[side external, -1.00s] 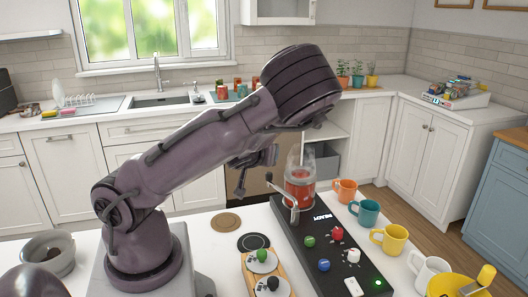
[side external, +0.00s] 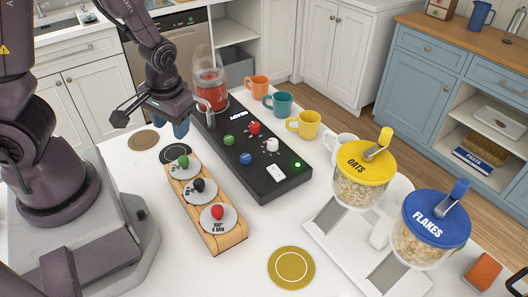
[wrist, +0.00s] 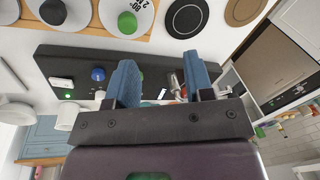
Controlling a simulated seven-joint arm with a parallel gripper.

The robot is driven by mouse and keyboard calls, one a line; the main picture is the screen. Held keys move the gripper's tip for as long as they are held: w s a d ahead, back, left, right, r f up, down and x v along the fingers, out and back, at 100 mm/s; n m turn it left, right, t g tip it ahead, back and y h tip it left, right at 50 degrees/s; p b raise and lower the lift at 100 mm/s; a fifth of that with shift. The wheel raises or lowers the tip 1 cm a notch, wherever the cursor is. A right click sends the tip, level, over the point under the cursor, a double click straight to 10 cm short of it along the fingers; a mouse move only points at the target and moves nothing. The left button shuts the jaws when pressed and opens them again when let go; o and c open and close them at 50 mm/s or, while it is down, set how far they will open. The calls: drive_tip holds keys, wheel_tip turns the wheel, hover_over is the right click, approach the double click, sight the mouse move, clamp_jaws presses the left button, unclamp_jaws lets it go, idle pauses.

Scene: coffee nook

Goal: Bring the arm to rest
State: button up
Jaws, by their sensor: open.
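My gripper (side external: 178,128) hangs over the white counter (side external: 100,175), above and beside the left edge of the black control panel (side external: 262,178). Its two blue fingers point down in the side external view. In the wrist view my gripper (wrist: 161,82) shows its blue fingers spread apart with nothing between them. The fingers overlap part of the panel in that picture. I cannot tell the exact height of the fingertips above the counter.
A clear jar with red contents (side external: 211,88) stands at the panel's far end. A wooden rack (side external: 229,239) holds three discs with knobs. Several mugs (side external: 304,124) line the panel's right. Oats (side external: 366,165) and flakes (side external: 429,228) dispensers stand front right. Dark (side external: 175,154) and tan coasters (side external: 143,139) lie nearby.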

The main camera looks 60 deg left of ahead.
drive_tip(key=s+d+r+m+t+h, duration=0.1)
drive_tip(key=d+r+m+t, duration=0.1)
drive_tip(key=r, duration=0.8)
drive_tip(key=s+d+r+m+t+h, duration=0.1)
drive_tip(key=s+d+r+m+t, duration=0.1)
drive_tip(key=d+r, duration=0.4)
wheel_tip(320, 180, up, 5)
drive_tip(key=shift+d+f+m+t, duration=0.1)
drive_tip(key=shift+d+m+t, duration=0.2)
drive_tip(key=shift+m+t, duration=0.5)
